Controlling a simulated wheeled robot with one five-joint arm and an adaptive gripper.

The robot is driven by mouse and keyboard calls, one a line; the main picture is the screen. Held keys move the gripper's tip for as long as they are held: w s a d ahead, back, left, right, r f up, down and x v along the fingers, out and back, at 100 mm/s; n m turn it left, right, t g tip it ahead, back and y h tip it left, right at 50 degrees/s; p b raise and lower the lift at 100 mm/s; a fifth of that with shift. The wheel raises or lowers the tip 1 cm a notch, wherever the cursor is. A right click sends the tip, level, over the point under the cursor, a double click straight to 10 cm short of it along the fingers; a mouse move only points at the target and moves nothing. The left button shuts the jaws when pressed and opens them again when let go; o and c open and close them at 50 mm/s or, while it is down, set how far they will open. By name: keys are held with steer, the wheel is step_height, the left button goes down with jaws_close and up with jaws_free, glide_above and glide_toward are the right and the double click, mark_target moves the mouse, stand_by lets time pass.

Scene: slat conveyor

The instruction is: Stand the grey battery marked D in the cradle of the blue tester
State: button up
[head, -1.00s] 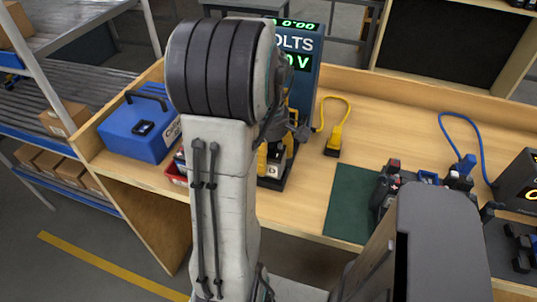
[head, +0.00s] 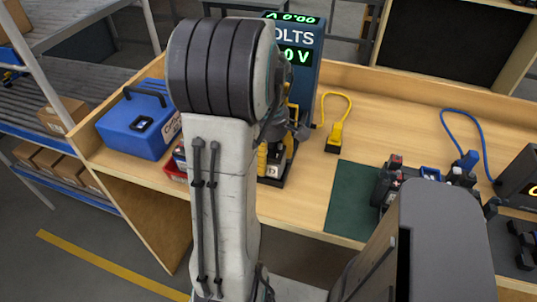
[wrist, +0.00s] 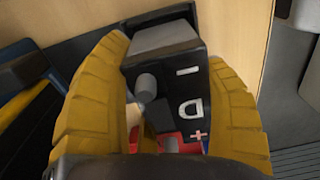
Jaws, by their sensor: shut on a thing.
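My gripper (wrist: 175,110) has yellow ridged fingers shut on the grey battery (wrist: 188,90). In the wrist view, the battery shows a grey end and a dark face with a minus, a D and a plus. The blue tester (head: 306,75) stands upright behind my arm in the head view, with a lit green readout. A dark base (head: 272,183) shows low in front of it, beside my yellow fingers. My arm hides much of this area. I cannot tell whether the battery touches the cradle.
A red bin (head: 174,173) stands partly hidden left of my arm, near a blue case (head: 138,125). A yellow corded plug (head: 334,138) lies right of the tester. A green mat (head: 350,205) lies farther right. Bare bench shows between plug and mat.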

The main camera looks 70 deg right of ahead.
steer(key=shift+f+b, duration=0.5)
steer(key=shift+f, duration=0.2)
steer(key=o, duration=1.4)
steer(key=shift+c, duration=0.2)
steer(key=shift+r, duration=0.15)
step_height(320, 180, up, 12)
steer(key=shift+f, duration=0.1)
